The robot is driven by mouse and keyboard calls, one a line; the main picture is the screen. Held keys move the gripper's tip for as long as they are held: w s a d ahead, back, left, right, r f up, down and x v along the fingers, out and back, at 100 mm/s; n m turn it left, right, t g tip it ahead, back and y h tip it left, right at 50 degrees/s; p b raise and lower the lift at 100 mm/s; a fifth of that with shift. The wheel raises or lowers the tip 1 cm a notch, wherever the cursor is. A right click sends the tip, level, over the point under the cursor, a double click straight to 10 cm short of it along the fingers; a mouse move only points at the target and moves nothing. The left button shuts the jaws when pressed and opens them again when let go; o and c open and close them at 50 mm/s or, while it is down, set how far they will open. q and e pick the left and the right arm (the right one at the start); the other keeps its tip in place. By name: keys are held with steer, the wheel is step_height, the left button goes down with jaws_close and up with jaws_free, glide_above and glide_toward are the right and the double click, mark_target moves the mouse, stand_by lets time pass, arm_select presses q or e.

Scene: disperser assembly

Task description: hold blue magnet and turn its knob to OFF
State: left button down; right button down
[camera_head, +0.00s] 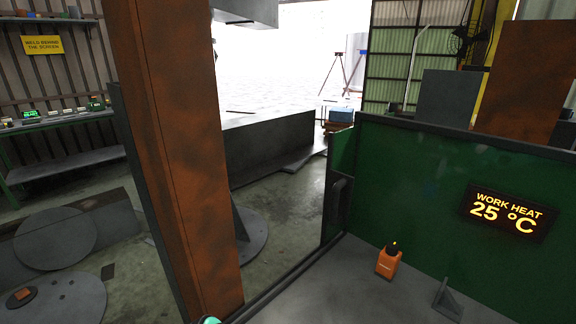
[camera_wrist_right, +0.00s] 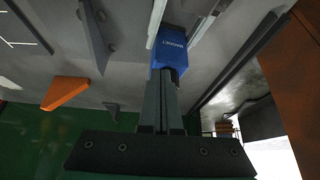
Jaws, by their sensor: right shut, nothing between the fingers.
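The blue magnet (camera_wrist_right: 170,48) shows in the right wrist view, with light lettering on its face and a dark part at its lower end. My right gripper (camera_wrist_right: 162,88) is shut with nothing between its fingers. Its fingertips overlap the dark end of the magnet in the picture; I cannot tell whether they touch it. Pale strips lie on both sides of the magnet's upper end. The knob's setting cannot be read. The blue magnet is not visible in the head view. My left gripper is not in view.
An orange block with a black top (camera_head: 388,263) stands on the grey bench (camera_head: 350,285) before a green wall (camera_head: 420,190). A grey bracket (camera_head: 447,301) stands to its right. A rusty orange post (camera_head: 175,160) blocks part of the head view. An orange wedge (camera_wrist_right: 65,92) shows in the wrist view.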

steer(key=shift+s+a, duration=0.1)
steer(key=shift+a, duration=0.05)
step_height(320, 180, up, 7)
steer(key=w+a, duration=0.2)
step_height(320, 180, down, 7)
stand_by(0.7)
steer(key=shift+w+d, duration=0.1)
steer(key=shift+d, duration=0.35)
stand_by(0.6)
